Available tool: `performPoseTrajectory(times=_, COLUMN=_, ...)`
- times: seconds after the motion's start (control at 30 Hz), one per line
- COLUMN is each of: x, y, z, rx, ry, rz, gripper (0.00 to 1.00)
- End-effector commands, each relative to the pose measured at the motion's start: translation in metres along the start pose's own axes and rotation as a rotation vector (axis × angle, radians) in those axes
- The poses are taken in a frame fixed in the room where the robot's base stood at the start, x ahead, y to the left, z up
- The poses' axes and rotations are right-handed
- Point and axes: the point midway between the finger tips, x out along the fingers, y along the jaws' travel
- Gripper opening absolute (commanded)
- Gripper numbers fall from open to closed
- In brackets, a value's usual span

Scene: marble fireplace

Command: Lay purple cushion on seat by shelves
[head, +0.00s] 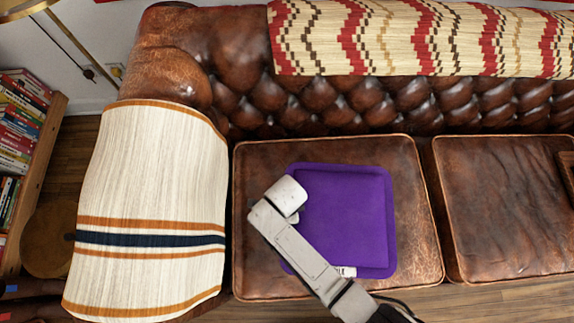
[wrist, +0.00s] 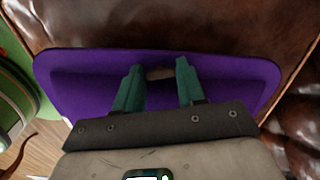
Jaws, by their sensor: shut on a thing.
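The purple cushion (head: 350,215) is square with a raised rim. In the head view it lies flat over the left brown leather seat (head: 415,255), the one nearer the shelves. I cannot tell whether it touches the seat or is just above it. The cushion also fills the middle of the wrist view (wrist: 85,75). My gripper (wrist: 158,78) has teal fingers, set a little apart at the cushion's middle, and is shut on the cushion. A small brownish patch shows between the fingertips. In the head view my wrist hides the fingers and part of the cushion's left side.
The bookshelf (head: 40,170) stands at the far left. A striped cream blanket (head: 150,190) covers the left armrest. A zigzag blanket (head: 420,35) hangs over the tufted backrest (head: 340,105). The right seat (head: 500,205) is mostly bare. A round wooden stool (head: 45,240) stands by the shelf.

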Motion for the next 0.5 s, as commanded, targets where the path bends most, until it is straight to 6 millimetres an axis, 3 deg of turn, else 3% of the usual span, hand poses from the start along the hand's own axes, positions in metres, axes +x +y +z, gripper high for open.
performPoseTrajectory(times=0.3, x=0.0005, y=0.0006, z=-0.0004, rx=0.001, ry=-0.001, rz=0.001, gripper=0.65)
performPoseTrajectory(times=0.5, x=0.0002, y=0.0008, z=-0.0006, rx=0.001, ry=0.0, rz=0.001, gripper=0.65)
